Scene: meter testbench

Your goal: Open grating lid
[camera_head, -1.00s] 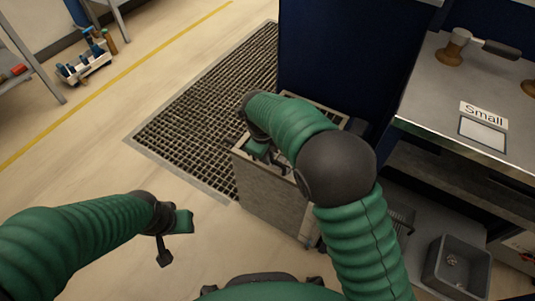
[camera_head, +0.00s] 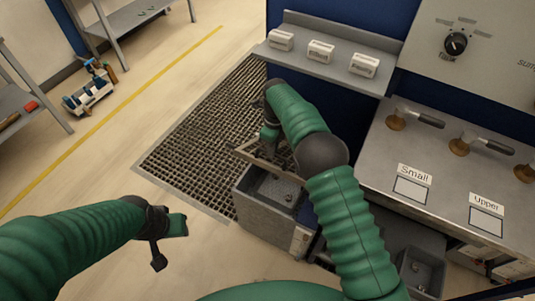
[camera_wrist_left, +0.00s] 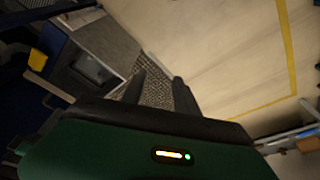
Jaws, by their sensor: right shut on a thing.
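A grey metal box (camera_head: 265,218) stands on the floor in the middle of the head view, its top uncovered at the front and its dark inside showing. Its grating lid (camera_head: 250,157) is raised and tilted above the box. My right gripper (camera_head: 269,137) is shut on the lid at its upper side; its fingertips are partly hidden. My left gripper (camera_head: 171,240) is open and empty over bare floor, left of the box. Its two parted fingers show in the left wrist view (camera_wrist_left: 158,90), where the box (camera_wrist_left: 113,47) is at upper left.
A floor grating (camera_head: 195,140) lies left of and behind the box. Clear floor lies to the left.

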